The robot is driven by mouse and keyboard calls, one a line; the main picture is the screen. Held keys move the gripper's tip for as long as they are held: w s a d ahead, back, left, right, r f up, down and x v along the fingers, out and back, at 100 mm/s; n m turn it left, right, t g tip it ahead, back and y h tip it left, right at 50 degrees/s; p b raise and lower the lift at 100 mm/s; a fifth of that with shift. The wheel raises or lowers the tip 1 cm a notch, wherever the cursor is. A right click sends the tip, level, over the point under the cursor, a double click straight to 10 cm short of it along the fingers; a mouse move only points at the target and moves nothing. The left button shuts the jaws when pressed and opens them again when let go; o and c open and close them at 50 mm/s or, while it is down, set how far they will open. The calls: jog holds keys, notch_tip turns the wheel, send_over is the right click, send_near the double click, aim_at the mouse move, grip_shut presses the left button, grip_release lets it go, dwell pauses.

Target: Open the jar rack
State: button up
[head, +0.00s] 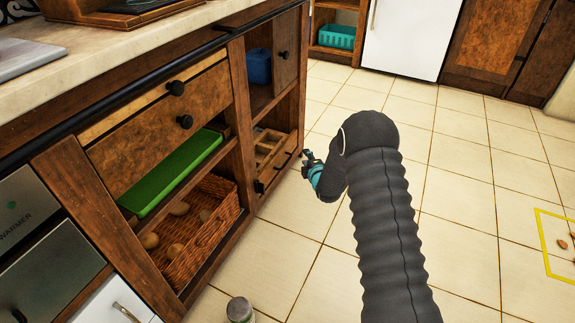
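My gripper (306,163) is small in the head view, with teal and dark parts, at the end of my sleeved grey arm. It appears just right of the low wooden drawer front (278,167) at the right end of the counter. This slatted wooden unit with dark knobs (259,187) may be the jar rack, but I cannot be sure. I see no jars in it. I cannot tell whether the gripper touches it, or whether its fingers are open.
A jar or can (240,309) stands on the tiled floor by the counter's base. A wicker basket (200,222) and a green box (172,172) sit on the open shelves. The tiled floor (470,200) to the right is mostly clear, with a yellow outline (553,276).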

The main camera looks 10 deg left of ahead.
aim_at(287, 162)
notch_tip(287, 162, down, 10)
jog(key=s+a+n+t+y, duration=0.1)
jog(key=a+n, duration=0.2)
jog(key=b+x, duration=0.1)
jog(key=x, duration=0.3)
jog(key=b+x, duration=0.1)
jog(key=x, duration=0.4)
jog(key=b+x, duration=0.1)
jog(key=x, duration=0.3)
jog(key=shift+a, duration=0.35)
grip_shut()
